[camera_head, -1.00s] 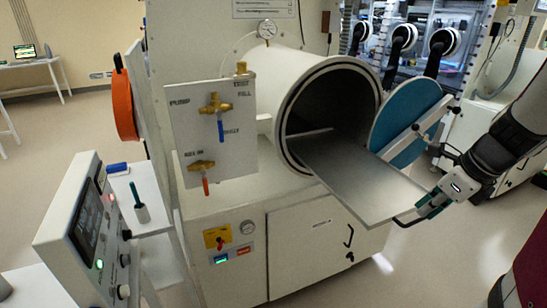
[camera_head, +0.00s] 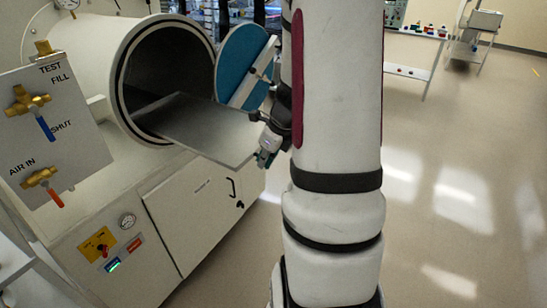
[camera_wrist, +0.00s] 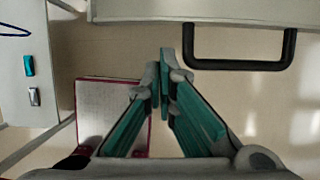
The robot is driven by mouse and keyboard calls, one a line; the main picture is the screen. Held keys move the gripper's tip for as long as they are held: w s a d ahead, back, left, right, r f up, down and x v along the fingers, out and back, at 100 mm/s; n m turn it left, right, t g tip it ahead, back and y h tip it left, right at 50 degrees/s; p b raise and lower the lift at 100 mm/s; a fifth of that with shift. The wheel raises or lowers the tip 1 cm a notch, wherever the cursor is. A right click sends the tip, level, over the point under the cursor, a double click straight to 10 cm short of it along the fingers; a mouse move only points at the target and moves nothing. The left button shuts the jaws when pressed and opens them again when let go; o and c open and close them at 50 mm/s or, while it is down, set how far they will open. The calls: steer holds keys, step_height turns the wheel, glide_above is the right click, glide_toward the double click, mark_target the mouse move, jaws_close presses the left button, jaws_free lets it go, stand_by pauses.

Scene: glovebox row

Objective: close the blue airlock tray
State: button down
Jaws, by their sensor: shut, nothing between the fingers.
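The airlock tray (camera_head: 205,125) is a flat grey metal plate, not visibly blue. It sticks well out of the round white airlock chamber (camera_head: 92,62). The round blue airlock door (camera_head: 240,58) stands swung open at the mouth's right side. In the wrist view a black bar handle (camera_wrist: 240,65) is fixed to the pale front edge (camera_wrist: 200,12). My gripper (camera_wrist: 163,72) has its teal fingers together and empty, left of the handle and apart from it. In the head view my gripper (camera_head: 264,158) is just off the tray's outer right corner; the handle is not clear there.
A valve panel (camera_head: 52,130) stands left of the chamber. A white cabinet (camera_head: 195,215) with a black handle is under the tray. My arm covers the middle of the head view. Open floor (camera_head: 460,200) lies to the right, with a white table (camera_head: 420,45) beyond.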

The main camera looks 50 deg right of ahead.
steer(key=shift+w, duration=0.8)
